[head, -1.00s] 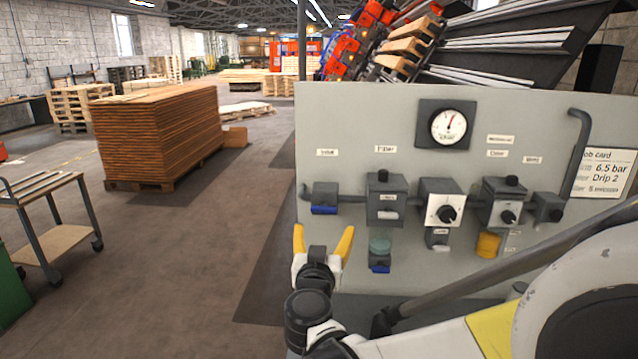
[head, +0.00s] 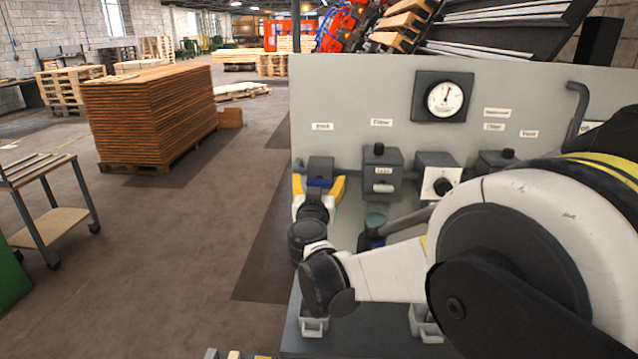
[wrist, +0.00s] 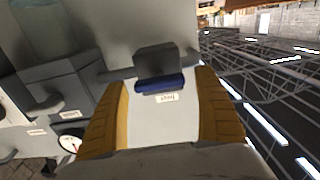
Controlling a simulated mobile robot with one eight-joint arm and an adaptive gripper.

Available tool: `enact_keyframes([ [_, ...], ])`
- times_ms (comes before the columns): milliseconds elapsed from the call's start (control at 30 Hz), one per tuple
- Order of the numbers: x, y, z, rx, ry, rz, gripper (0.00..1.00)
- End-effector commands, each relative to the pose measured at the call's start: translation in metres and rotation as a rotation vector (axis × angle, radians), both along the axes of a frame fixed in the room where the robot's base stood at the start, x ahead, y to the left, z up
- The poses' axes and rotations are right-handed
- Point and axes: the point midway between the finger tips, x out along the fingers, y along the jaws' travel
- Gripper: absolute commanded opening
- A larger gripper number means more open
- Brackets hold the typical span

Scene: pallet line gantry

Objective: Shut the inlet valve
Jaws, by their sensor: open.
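The inlet valve is a dark grey block (head: 320,166) at the left of the grey panel, under a small "Inlet" label (head: 321,127). Its blue handle (head: 320,183) lies crosswise on the block's lower front. My gripper (head: 318,186) is open, with yellow fingers on either side of the handle. In the wrist view the blue handle (wrist: 161,84) shows level between the spread fingers, nearer their tips, with gaps at both ends. The valve block (wrist: 155,61) is just beyond it. I cannot tell how deep the handle sits between the fingers.
The filter unit (head: 382,172) stands close right of the inlet valve, then a regulator with a black knob (head: 437,180). A pressure gauge (head: 445,98) is above. My arm hides the panel's lower right. A trolley (head: 40,200) and stacked boards (head: 150,115) are left, with open floor between.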

Motion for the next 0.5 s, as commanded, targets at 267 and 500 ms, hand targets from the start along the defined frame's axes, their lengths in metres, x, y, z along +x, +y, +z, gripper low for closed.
enact_keyframes([
  [267, -0.0003, -0.0001, 0.0002, 0.000, 0.000, 0.000, 0.30],
  [500, -0.0004, 0.0000, 0.0001, -0.009, 0.000, 0.000, 0.28],
])
